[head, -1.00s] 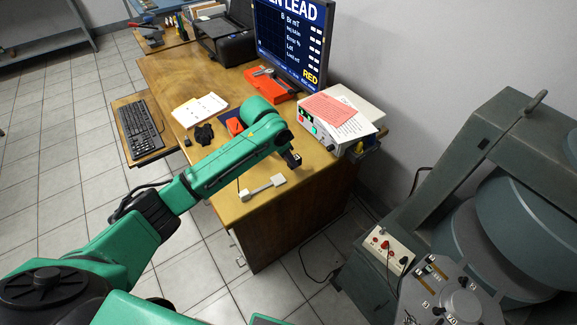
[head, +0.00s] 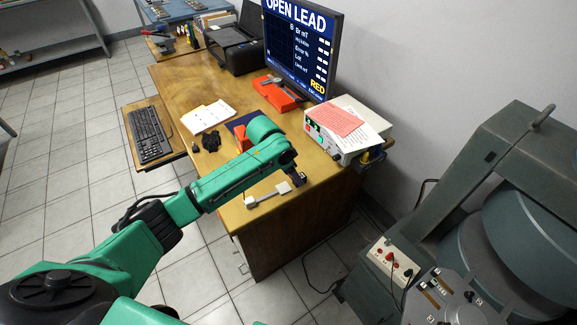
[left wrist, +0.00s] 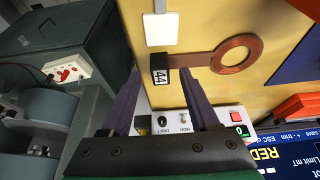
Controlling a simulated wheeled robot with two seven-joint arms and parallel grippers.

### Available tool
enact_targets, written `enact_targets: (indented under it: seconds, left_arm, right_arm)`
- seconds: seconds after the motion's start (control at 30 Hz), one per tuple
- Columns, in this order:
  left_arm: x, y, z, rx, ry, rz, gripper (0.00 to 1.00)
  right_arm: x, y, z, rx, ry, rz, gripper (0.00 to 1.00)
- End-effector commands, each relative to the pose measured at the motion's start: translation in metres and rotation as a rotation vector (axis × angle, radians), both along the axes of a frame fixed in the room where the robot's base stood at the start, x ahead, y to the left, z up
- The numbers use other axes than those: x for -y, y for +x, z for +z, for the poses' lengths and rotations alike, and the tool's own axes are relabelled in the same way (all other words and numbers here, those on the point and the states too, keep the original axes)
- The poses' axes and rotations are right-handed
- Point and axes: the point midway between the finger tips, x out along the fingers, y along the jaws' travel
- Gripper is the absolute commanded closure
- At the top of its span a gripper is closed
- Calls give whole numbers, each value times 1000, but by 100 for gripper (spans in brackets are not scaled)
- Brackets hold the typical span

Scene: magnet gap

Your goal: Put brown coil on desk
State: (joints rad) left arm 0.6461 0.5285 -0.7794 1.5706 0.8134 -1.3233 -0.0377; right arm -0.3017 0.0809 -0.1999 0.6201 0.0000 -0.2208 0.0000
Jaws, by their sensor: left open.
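The brown coil (left wrist: 236,53) is a flat ring on a strip ending in a black block marked 44 (left wrist: 160,77). It shows in the left wrist view over the yellow-brown desk top (left wrist: 200,20). Whether it rests flat on the desk or sits slightly above is unclear. My left gripper (left wrist: 162,80) is open, its two purple fingers on either side of the black block, not visibly closed on it. In the head view my left gripper (head: 298,174) is above the desk's (head: 185,80) near right corner; I cannot make out the coil there. My right gripper is not in view.
A white bar-shaped piece (head: 268,194) lies near the desk's front edge. A white instrument box (head: 350,145) with papers and a monitor (head: 300,50) reading OPEN LEAD stand behind. A keyboard (head: 150,135) is at left. A large grey-green magnet (head: 470,190) stands at right.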

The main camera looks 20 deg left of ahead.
Motion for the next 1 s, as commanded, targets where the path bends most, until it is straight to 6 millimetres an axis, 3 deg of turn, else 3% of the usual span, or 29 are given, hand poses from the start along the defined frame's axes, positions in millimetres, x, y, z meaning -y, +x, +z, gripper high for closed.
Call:
enact_targets:
  seconds: [0.2, 0.4, 0.9, 1.0]
  left_arm:
    - [-15, -17, 57, 4, 0, 0, 39]
    - [-24, -28, 88, 0, 0, 1, 39]
    - [-24, -30, 92, 0, 0, 0, 39]
    - [-17, -36, 83, -4, -6, -6, 39]
  right_arm:
    - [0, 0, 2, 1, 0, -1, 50]
    - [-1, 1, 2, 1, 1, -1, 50]
    - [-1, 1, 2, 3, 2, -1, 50]
    - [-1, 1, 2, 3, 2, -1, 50]
